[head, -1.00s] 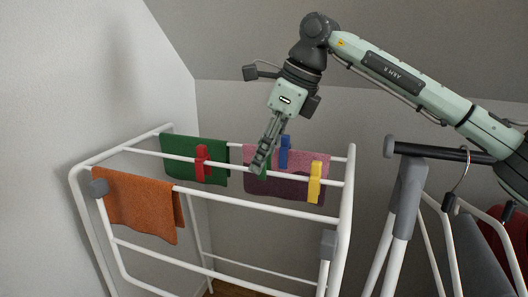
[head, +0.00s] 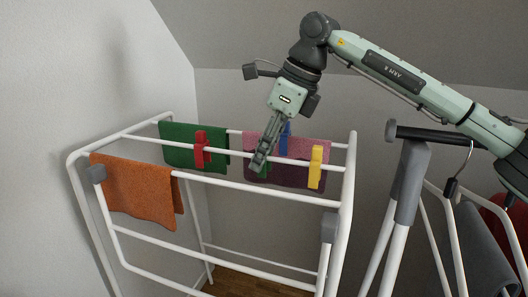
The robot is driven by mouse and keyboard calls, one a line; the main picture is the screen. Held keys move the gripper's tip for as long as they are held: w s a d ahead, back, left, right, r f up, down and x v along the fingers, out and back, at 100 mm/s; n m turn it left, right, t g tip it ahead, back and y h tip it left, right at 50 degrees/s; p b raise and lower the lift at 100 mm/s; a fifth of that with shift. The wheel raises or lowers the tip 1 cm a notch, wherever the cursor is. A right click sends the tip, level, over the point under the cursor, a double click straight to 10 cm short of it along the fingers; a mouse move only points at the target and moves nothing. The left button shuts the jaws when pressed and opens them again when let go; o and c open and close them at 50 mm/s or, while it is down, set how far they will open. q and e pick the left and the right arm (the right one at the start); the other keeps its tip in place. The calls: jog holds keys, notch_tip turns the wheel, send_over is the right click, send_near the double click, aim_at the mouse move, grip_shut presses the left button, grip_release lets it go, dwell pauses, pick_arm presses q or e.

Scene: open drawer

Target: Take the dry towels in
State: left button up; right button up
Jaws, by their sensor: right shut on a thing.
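A green towel (head: 180,156) with a red clothes peg (head: 200,149) hangs over a back rail of the white drying rack (head: 260,188). To its right hangs a pink and purple towel (head: 300,148) with a blue peg (head: 284,141) and a yellow peg (head: 315,166). An orange towel (head: 135,192) hangs on the front rail at the left, with no peg visible. My right gripper (head: 257,162) reaches down at the pink towel's left part, shut on a green peg (head: 265,170) mostly hidden behind its fingers. My left gripper is not in view.
A garment rack (head: 404,185) with hangers and dark and red clothes stands close on the right, below my right arm. Walls are near at the left and behind the drying rack. Its lower rails are bare.

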jog(key=o, duration=0.9)
jog(key=shift+r, duration=0.1)
